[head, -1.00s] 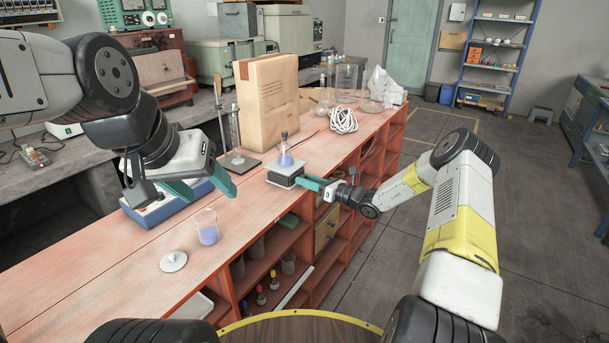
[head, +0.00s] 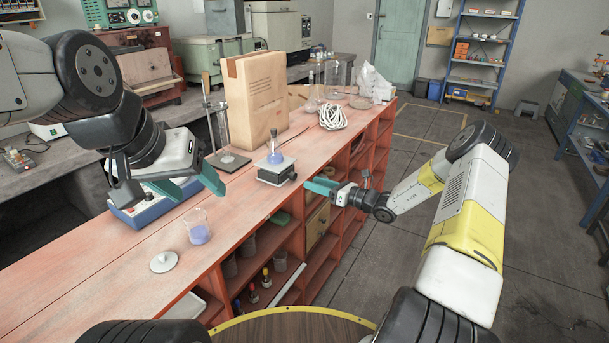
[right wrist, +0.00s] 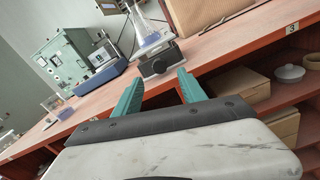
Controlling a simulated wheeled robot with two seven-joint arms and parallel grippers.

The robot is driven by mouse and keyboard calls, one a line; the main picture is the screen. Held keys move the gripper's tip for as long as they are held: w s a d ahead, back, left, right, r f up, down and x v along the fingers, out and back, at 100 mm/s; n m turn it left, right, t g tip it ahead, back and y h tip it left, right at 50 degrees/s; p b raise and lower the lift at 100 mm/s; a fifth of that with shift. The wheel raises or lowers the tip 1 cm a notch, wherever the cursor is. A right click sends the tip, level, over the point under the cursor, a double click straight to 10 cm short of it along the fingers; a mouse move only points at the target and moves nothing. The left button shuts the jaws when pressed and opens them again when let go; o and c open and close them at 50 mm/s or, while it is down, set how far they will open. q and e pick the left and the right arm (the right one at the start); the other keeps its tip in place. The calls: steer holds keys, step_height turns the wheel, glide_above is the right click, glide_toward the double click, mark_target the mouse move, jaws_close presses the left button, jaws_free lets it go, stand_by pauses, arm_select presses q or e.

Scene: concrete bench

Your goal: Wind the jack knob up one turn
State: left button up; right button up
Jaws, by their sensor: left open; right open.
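The lab jack (head: 276,170) is a small grey-topped stand on the red bench. A conical flask with blue liquid (head: 275,152) stands on its top plate. The jack's dark knob (head: 293,177) is at its right side, and the jack's knob side also shows in the right wrist view (right wrist: 157,66). My right gripper (head: 308,186) is open and apart from the jack, to its right at the bench edge. In the right wrist view its teal fingers (right wrist: 157,86) point toward the jack with a gap between. My left gripper (head: 190,190) is open and empty above the bench, left of the jack.
A beaker of blue liquid (head: 197,227) and a white lid (head: 164,262) lie nearer on the bench. A blue device (head: 147,212) sits under my left gripper. Shelves open below the bench edge.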

mark_target(295, 176)
steer(key=shift+d, duration=0.1)
steer(key=w+a+n, duration=0.1)
steer(key=a, duration=0.1)
steer(key=w+a+n, duration=0.1)
steer(key=a+n, duration=0.1)
steer(key=w+a+n, duration=0.1)
steer(key=w+a, duration=0.1)
steer(key=shift+n, duration=0.3)
stand_by(0.4)
steer(key=shift+r, duration=0.1)
jaws_close()
